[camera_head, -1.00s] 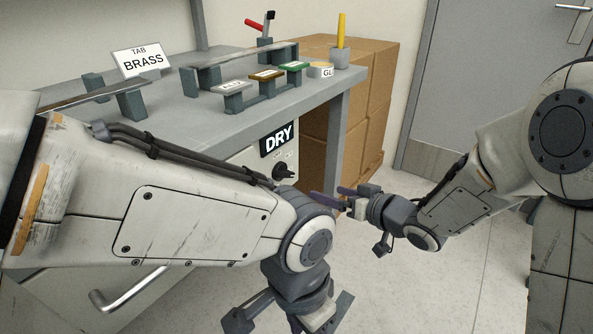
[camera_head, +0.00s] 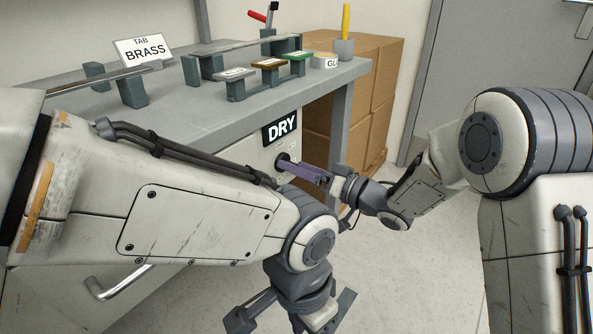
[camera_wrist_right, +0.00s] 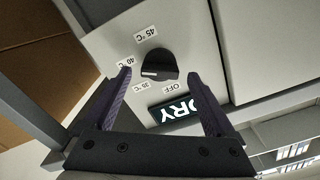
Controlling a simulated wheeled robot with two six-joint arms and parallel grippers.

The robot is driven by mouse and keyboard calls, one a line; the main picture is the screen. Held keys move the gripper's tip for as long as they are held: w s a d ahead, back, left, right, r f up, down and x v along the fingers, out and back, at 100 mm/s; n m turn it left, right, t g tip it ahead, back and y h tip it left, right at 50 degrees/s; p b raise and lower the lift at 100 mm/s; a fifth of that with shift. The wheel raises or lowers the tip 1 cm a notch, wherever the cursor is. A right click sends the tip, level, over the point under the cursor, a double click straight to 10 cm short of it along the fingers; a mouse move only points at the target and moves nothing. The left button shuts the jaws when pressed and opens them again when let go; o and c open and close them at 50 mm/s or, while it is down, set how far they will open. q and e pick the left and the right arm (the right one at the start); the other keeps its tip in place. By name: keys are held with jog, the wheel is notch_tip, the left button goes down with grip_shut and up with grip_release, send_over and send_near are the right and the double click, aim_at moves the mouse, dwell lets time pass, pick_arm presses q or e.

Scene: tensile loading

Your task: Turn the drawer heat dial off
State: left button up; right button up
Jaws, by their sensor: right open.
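The black heat dial (camera_wrist_right: 158,66) sits on the light drawer front, with labels 45, 40, 35 °C and OFF around it in the right wrist view. Its white pointer line points toward the 40/35 °C side, not at the OFF label (camera_wrist_right: 170,88). In the head view the dial (camera_head: 282,160) is partly hidden by my right gripper. My right gripper (camera_head: 284,164) is open, its purple fingers reaching toward the dial; in the wrist view the fingers (camera_wrist_right: 158,85) stand on either side of it, apart from it. My left gripper (camera_head: 290,318) hangs low in front of the bench, its fingertips partly cut off.
A black DRY sign (camera_head: 282,127) is above the dial. The bench top (camera_head: 200,108) holds a BRASS tab sign (camera_head: 143,51), small labelled stands and a cup (camera_head: 344,48). A drawer handle (camera_head: 120,283) is at lower left. Cardboard boxes (camera_head: 375,85) stand behind.

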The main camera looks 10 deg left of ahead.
jog(key=shift+w+a, duration=0.2)
jog(key=shift+a, duration=0.4)
jog(key=c, duration=1.4)
